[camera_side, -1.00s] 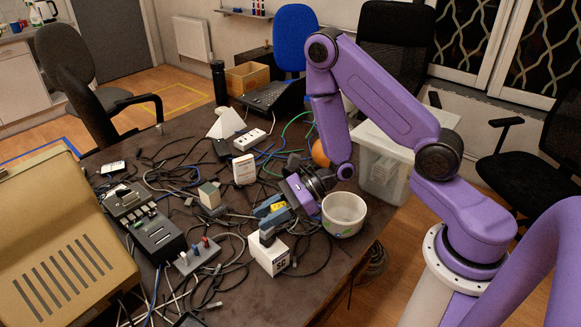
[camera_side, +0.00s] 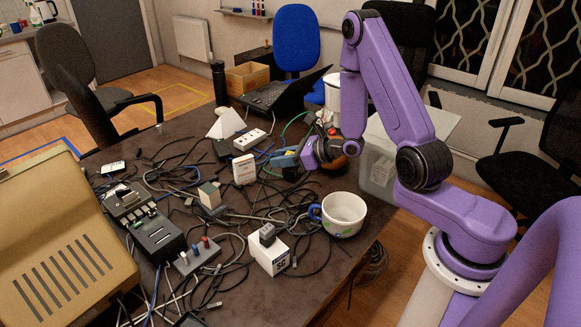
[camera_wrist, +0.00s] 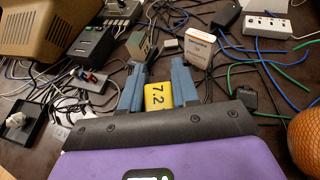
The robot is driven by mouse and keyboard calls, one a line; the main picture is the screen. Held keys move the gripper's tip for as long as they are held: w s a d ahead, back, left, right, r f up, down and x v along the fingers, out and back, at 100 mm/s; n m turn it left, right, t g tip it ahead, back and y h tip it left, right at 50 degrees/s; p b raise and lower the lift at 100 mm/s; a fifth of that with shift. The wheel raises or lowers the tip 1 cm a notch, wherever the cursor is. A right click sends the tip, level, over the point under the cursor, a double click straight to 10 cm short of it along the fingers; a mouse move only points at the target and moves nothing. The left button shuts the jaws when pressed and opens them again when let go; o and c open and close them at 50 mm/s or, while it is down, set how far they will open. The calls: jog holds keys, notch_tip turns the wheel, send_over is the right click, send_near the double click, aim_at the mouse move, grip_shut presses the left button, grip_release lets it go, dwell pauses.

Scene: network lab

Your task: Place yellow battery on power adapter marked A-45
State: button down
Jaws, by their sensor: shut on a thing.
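My gripper (camera_side: 287,160) is near the back right of the dark table, in front of the laptop. In the wrist view its two blue fingers (camera_wrist: 158,90) are shut on the yellow battery (camera_wrist: 157,97), marked 7.2. A white box with orange print (camera_side: 243,169) stands to the left of the gripper; it also shows in the wrist view (camera_wrist: 200,47), ahead of the fingers. A grey and white block (camera_side: 210,195) stands nearer the front. A white cube with a dark plug on top (camera_side: 271,255) stands at the front. I cannot read A-45 on any of them.
Many loose cables cover the table. A white mug (camera_side: 344,213) stands at the right edge. An orange fruit (camera_wrist: 306,140) is right of the gripper. A white power strip (camera_side: 250,139) and laptop (camera_side: 283,94) lie behind. A large beige case (camera_side: 65,245) fills the left.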

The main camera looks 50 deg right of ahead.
jog(key=s+d+r+m+t+h, duration=0.15)
jog(key=d+m+h, duration=0.3)
jog(key=d, duration=0.55)
jog(key=shift+h, duration=0.25)
jog(key=w+d+f, duration=0.1)
jog(key=w+f, duration=0.2)
jog(key=w, duration=0.1)
jog(key=w+d+f, duration=0.1)
jog(key=w+f, duration=0.2)
jog(key=w, duration=0.1)
jog(key=w+d+f, duration=0.1)
jog(key=w+f, duration=0.2)
jog(key=w, duration=0.1)
jog(key=shift+w+d+f, duration=0.15)
jog(key=shift+w+d, duration=0.2)
jog(key=shift+d, duration=0.05)
jog(key=shift+w+f+g, duration=0.15)
jog(key=shift+f+g, duration=0.1)
jog(key=shift+f, duration=1.6)
jog(key=c, duration=0.8)
grip_release()
jog(key=shift+f, duration=0.15)
jog(key=shift+c, duration=0.2)
